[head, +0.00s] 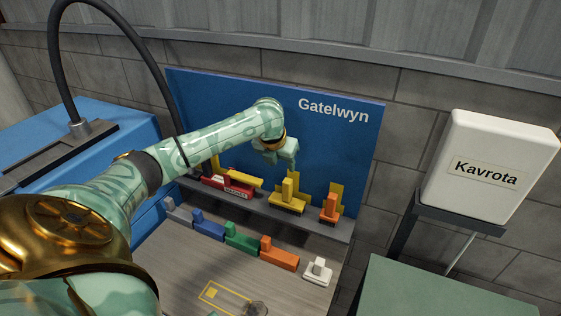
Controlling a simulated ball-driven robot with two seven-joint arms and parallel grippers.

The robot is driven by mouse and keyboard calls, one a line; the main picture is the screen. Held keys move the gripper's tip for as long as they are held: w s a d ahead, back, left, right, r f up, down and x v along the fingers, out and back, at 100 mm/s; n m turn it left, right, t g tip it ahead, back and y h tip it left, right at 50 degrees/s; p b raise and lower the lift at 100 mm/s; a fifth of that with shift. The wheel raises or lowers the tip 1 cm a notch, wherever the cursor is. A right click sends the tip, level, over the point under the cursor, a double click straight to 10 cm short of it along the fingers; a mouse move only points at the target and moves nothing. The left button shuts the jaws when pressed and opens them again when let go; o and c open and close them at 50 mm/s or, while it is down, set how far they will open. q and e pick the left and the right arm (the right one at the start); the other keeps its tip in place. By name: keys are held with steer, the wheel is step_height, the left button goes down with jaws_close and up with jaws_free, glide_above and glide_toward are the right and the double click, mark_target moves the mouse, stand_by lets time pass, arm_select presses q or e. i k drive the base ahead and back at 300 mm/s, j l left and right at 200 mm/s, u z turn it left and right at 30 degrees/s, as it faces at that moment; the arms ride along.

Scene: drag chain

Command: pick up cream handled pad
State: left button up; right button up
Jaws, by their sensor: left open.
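The cream handled pad (318,271) sits on the lower grey bench top, at the right end of a row of blocks. It has a flat base with a small raised handle. My left gripper (287,162) hangs in front of the blue back panel, above the upper shelf. It is open, with nothing visible between its fingers, and it is well above and behind the pad in the picture.
Blue (209,229), green (241,239) and orange (279,253) handled blocks stand left of the pad. The upper shelf (300,221) holds yellow, red and orange pieces. A black cable (122,24) arches at left. A white Kavrota box (490,168) stands right.

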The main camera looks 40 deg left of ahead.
mark_target(316, 272)
steer(key=u, duration=0.95)
